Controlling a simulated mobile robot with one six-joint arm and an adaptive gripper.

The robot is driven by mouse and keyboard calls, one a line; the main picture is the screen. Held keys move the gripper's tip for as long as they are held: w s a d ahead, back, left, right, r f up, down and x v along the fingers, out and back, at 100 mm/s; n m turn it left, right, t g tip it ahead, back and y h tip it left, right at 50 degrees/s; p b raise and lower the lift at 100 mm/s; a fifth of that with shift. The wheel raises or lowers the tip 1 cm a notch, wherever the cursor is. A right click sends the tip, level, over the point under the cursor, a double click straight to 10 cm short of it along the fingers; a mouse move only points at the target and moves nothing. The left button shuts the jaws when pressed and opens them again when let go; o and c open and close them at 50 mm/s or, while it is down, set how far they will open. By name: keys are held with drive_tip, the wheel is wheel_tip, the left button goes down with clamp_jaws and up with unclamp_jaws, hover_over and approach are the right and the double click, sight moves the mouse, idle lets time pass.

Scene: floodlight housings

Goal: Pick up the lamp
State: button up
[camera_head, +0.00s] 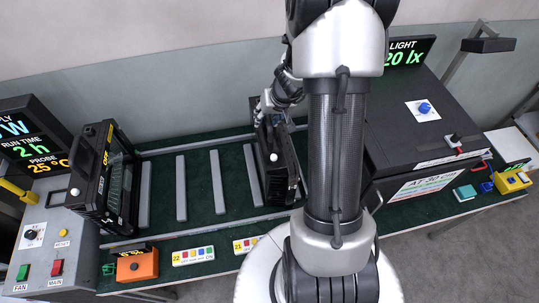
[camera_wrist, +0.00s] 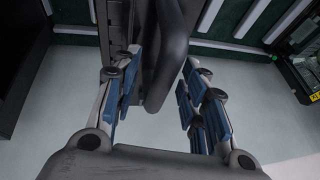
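A black floodlight lamp (camera_head: 281,178) stands upright on the green slatted rack right of its middle, with a white knob on its side. My gripper (camera_head: 268,104) is at the top of this lamp, partly hidden by its own links. In the wrist view, my gripper (camera_wrist: 158,98) has its blue-padded fingers apart. A dark bar-like handle (camera_wrist: 166,50) of the lamp reaches between them, with floor visible on both sides of its lower end. A second black floodlight (camera_head: 104,178) stands at the rack's left end, its ribbed glass face showing.
The green rack (camera_head: 200,190) has several grey slats, with free room between the two floodlights. A large dark box (camera_head: 415,125) stands to the right, behind my arm. An orange box (camera_head: 137,265) and colored labels line the front edge. A control panel (camera_head: 50,240) is at far left.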

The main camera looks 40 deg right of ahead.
drive_tip(key=shift+c, duration=0.4)
drive_tip(key=shift+f, duration=0.1)
clamp_jaws()
idle(0.9)
drive_tip(key=shift+w+d+r, duration=0.15)
drive_tip(key=shift+r, duration=0.05)
